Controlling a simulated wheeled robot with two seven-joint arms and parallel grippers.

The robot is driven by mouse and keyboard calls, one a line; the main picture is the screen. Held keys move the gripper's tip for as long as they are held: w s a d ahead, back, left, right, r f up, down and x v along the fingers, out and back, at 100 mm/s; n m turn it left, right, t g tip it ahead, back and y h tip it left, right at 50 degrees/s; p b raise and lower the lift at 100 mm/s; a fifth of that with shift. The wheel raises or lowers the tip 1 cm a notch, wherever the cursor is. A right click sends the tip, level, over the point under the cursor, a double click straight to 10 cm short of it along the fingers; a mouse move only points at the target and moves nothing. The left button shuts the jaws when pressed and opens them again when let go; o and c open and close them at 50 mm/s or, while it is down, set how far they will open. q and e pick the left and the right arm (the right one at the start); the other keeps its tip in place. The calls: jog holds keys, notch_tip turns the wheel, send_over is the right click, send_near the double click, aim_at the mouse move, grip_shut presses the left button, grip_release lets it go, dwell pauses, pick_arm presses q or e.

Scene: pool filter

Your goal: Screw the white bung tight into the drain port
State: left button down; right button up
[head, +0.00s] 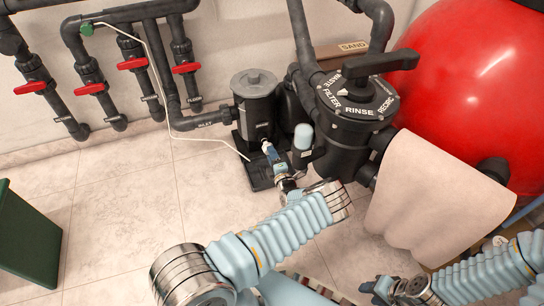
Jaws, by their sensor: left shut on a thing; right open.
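My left gripper (270,151) is at the foot of the dark pump (255,105), at the lower right of its strainer housing. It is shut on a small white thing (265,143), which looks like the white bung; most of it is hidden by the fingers. The drain port cannot be made out; the gripper and bung cover that part of the pump. I cannot tell how deep the bung sits. My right gripper (374,291) is open and low at the bottom right, far from the pump.
A pale grey-blue capped cylinder (303,136) stands just right of my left gripper. The black filter valve (355,100), a hanging beige towel (435,195) and a red tank (480,75) fill the right. Red-handled pipes (90,88) line the wall. Tiled floor at left is clear beside a green box (28,235).

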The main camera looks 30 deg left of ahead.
pick_arm(q)
jog(key=shift+b+x, duration=1.25)
jog(key=shift+x, duration=0.65)
jog(key=shift+f+m+b, duration=0.3)
jog(key=shift+m+b, duration=0.65)
jog(key=shift+m, duration=0.25)
jog(key=shift+r+m, duration=0.25)
jog(key=shift+m, duration=0.45)
jog(key=m, duration=0.6)
jog(key=shift+f+m, duration=0.1)
jog(key=shift+m, duration=0.3)
jog(key=m, duration=0.8)
jog(key=shift+s, duration=0.1)
jog(key=c, duration=0.6)
grip_release()
